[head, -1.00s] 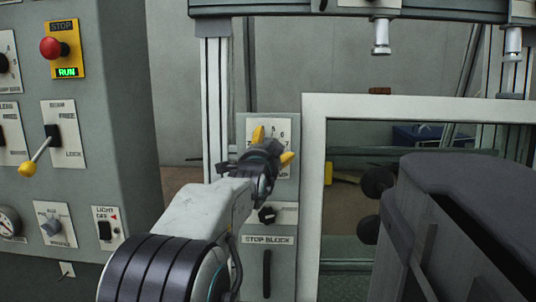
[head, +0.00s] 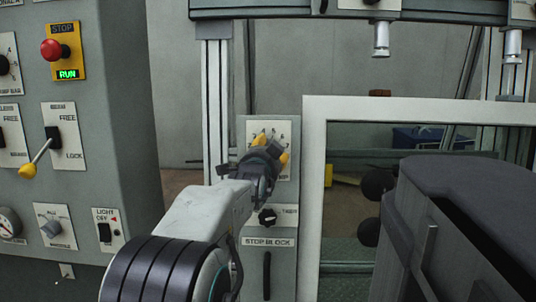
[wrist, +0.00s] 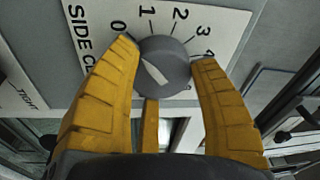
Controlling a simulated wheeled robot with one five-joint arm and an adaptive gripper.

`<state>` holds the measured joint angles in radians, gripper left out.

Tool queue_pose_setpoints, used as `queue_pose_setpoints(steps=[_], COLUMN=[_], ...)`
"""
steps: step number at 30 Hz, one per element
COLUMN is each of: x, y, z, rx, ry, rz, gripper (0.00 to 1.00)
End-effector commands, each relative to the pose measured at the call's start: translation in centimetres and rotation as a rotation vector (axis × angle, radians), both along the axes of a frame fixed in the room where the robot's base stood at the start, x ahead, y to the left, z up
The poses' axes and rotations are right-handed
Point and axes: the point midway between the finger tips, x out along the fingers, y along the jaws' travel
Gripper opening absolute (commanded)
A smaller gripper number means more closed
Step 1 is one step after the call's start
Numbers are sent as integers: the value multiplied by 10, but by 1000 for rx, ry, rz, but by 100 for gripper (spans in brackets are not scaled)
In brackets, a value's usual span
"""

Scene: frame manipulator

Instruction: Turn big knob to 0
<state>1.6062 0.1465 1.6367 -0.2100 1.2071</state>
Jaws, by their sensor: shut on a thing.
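The big knob (wrist: 178,58) is a grey round dial with a white pointer mark, on a white scale plate (wrist: 85,12) numbered from 0 upward. In the wrist view the mark slants up-left, roughly toward the 0 side; its exact reading is hard to tell. My gripper (wrist: 164,56) has one yellow finger on each side of the knob and is shut on it. In the head view my gripper (head: 272,148) covers the knob and part of the scale plate (head: 253,127).
Below the scale are a small black knob (head: 267,216) and a STOP BLOCK panel (head: 268,241) with a black slot. A grey control cabinet (head: 120,100) with switches stands at left. A white frame (head: 313,200) is close on the right.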

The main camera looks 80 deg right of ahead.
Motion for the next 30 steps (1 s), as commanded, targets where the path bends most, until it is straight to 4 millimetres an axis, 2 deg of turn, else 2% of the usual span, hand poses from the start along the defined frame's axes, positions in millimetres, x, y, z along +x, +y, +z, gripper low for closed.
queue_pose_setpoints(steps=[22, 23, 30], x=[0, 0, 0], y=[0, 0, 0], z=[3, 4, 2], rx=[-16, -16, -14], ry=[102, 102, 102], rz=[-1, -1, 0], gripper=[22, 56, 78])
